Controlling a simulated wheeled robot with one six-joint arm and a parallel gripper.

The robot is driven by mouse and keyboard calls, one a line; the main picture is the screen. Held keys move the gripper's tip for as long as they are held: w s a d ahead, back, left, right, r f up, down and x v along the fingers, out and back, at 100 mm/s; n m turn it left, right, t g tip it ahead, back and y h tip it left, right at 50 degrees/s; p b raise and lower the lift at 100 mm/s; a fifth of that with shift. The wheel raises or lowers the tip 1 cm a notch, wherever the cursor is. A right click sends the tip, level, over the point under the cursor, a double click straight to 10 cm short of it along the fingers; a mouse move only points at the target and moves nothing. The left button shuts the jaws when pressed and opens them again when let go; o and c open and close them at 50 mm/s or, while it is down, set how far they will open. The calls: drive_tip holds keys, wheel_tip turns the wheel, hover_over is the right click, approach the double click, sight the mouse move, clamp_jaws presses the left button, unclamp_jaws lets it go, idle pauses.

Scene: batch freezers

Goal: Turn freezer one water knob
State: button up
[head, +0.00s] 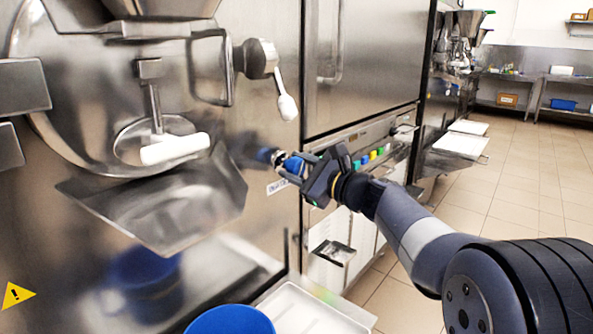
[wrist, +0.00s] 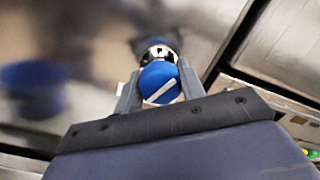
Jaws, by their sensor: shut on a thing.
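The water knob (head: 292,165) is blue and sits on the front of the steel freezer (head: 270,90), below and right of the round door. In the wrist view the knob (wrist: 159,82) shows a white slanted line on its face, with a chrome fitting (wrist: 158,54) behind it. My gripper (head: 297,166) reaches in from the right, and its two fingers stand on either side of the knob. In the wrist view my gripper (wrist: 159,90) is shut on the knob. The fingers partly hide the knob in the head view.
A steel chute (head: 165,205) and a white handle (head: 174,149) stick out left of the knob. A lever with a white grip (head: 287,106) hangs above. A blue bucket (head: 230,321) stands below near a white tray (head: 305,312). Tiled floor (head: 500,195) is open at right.

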drive_tip(key=o, duration=1)
drive_tip(key=p+v, duration=0.2)
drive_tip(key=v, duration=0.8)
drive_tip(key=shift+s+d, duration=0.25)
drive_tip(key=shift+d, duration=0.1)
drive_tip(key=b+x, duration=0.2)
drive_tip(key=x, duration=0.9)
drive_tip(key=shift+f, duration=0.1)
drive_tip(key=shift+p, duration=0.3)
